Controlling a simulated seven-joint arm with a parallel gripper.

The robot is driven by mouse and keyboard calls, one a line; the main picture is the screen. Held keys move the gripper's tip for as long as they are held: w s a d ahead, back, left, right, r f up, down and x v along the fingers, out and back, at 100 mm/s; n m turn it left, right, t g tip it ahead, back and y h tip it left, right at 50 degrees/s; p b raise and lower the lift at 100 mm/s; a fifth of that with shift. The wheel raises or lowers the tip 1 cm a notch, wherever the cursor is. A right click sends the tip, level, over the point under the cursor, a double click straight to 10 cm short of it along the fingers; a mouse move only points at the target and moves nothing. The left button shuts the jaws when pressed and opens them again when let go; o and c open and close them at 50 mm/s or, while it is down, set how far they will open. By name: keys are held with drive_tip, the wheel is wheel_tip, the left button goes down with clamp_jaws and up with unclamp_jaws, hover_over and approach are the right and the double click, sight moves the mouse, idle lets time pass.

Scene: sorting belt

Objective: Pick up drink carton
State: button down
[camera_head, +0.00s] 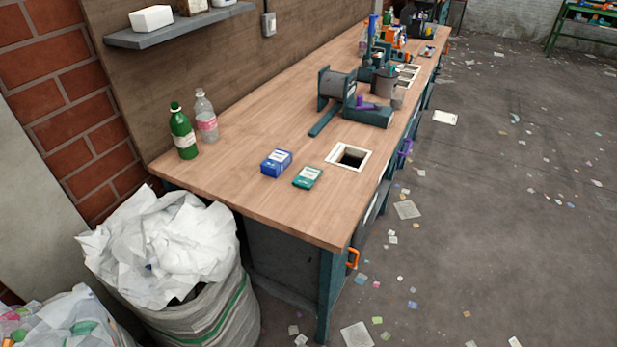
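Two small cartons lie on the near part of the wooden workbench. One is a blue box (276,163) with a white label. The other is a flatter green box (307,178) with a pale label, just right of it and nearer the front edge. They look close together but apart. I cannot tell for sure which one is the drink carton. My gripper is not in view.
A green bottle (183,133) and a clear bottle (206,117) stand left on the workbench (240,195). A white-framed square opening (365,153) lies right of the cartons. A machine (337,86) stands behind. A paper-filled sack (215,310) stands below the near edge.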

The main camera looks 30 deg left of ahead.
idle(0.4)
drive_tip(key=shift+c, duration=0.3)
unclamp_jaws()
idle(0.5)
